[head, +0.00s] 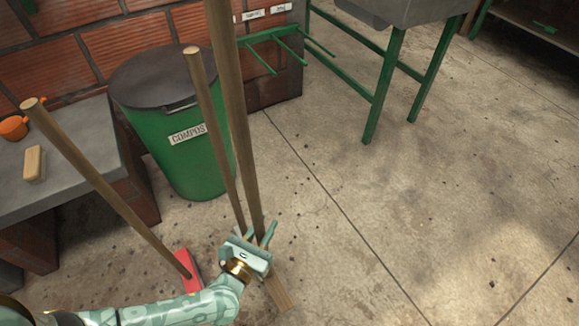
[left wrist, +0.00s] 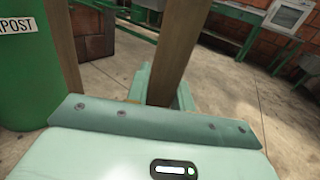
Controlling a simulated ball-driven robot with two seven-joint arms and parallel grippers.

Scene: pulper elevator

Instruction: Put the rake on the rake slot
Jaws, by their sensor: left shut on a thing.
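My left gripper (head: 266,236) is shut around a long wooden handle (head: 243,125), which I take to be the rake's. The handle stands nearly upright and runs out of the top of the head view. A wooden piece (head: 280,292) shows on the floor just below the gripper, perhaps the rake's head. In the left wrist view the handle (left wrist: 178,50) rises between the jaws (left wrist: 160,88). A green rack with pegs (head: 275,42) is on the brick wall behind, under small white labels (head: 265,13) too small to read. My right gripper is out of view.
A second wooden pole (head: 213,130) stands close left of the held handle. Another pole (head: 100,180) with a red foot (head: 188,270) leans on the grey bench (head: 70,150). A green compost bin (head: 185,150) stands behind. A green-legged sink (head: 385,90) is at back right. Floor to the right is clear.

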